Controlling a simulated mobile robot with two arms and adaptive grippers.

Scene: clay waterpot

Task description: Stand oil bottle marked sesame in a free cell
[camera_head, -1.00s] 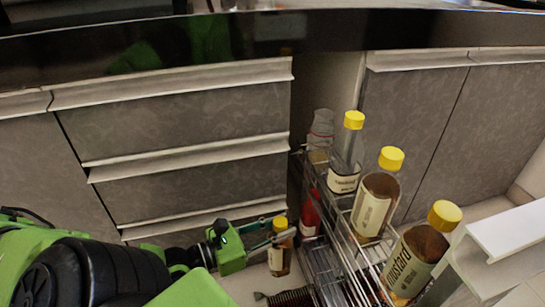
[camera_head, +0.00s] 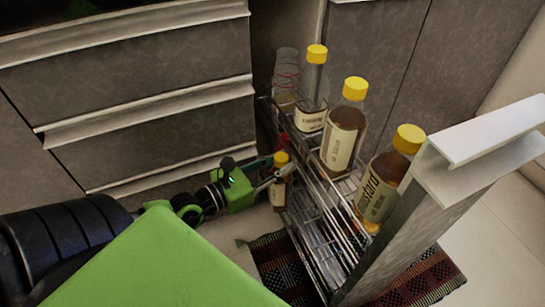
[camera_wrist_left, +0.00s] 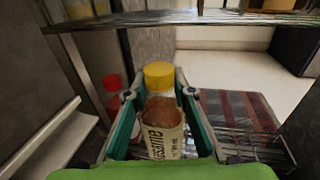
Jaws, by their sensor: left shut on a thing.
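The sesame oil bottle, with a yellow cap and pale label, is upright between the fingers of my left gripper (camera_head: 268,174), which is shut on it. In the left wrist view the label of the sesame bottle (camera_wrist_left: 162,128) reads "sesame". In the head view the bottle (camera_head: 278,192) is at the left side of the pull-out wire rack (camera_head: 318,236), below its upper tier. I cannot tell whether it is inside the rack's lower tier. My right gripper is not in view.
The upper tier holds a mustard bottle (camera_head: 382,190), two more yellow-capped bottles (camera_head: 342,140) (camera_head: 312,105) and a glass container (camera_head: 286,82). A red-capped bottle (camera_wrist_left: 113,92) stands behind the sesame bottle. The lower tier shows bare wire. A patterned rug (camera_head: 425,272) lies below.

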